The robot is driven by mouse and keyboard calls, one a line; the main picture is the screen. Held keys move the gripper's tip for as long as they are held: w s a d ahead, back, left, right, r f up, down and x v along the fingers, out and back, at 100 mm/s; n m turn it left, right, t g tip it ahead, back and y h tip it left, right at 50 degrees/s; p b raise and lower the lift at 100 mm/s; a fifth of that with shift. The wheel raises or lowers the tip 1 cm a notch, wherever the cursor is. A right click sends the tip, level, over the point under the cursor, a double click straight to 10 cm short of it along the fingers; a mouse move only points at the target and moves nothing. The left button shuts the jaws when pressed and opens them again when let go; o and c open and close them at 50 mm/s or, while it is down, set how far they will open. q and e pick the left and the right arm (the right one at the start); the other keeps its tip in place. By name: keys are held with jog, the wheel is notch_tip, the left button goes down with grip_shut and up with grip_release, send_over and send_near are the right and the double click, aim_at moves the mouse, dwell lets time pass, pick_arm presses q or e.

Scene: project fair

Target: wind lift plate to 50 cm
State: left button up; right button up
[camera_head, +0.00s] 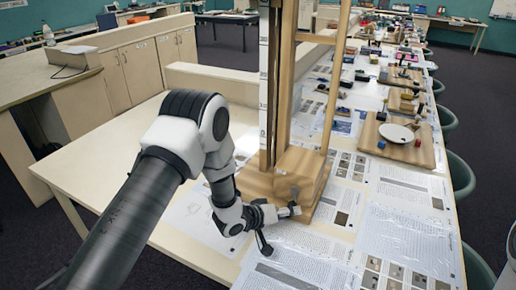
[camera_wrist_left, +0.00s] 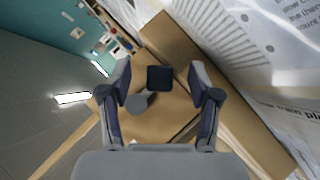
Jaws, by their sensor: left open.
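A tall wooden lift frame (camera_head: 333,90) stands on the table, with a white height scale (camera_head: 264,75) on its left upright. A wooden box (camera_head: 303,172) sits at its foot on a wooden base. My left gripper (camera_head: 279,228) is open in front of the box, low over the table. In the left wrist view, a dark square knob (camera_wrist_left: 160,79) and a grey cylinder (camera_wrist_left: 138,102) on the wooden face show between the open fingers (camera_wrist_left: 163,88); I cannot tell whether they touch. I cannot make out the lift plate. My right gripper is not in view.
Printed sheets (camera_head: 402,237) cover the table around the frame. Behind to the right, a wooden board (camera_head: 422,151) holds a white plate (camera_head: 396,133), with more project boards beyond. Green chairs (camera_head: 460,177) line the right edge. A low partition (camera_head: 210,82) stands behind on the left.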

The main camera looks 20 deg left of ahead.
pick_arm(q)
jog(key=p+v, duration=0.3)
jog(key=v, duration=0.4)
dwell(0.4)
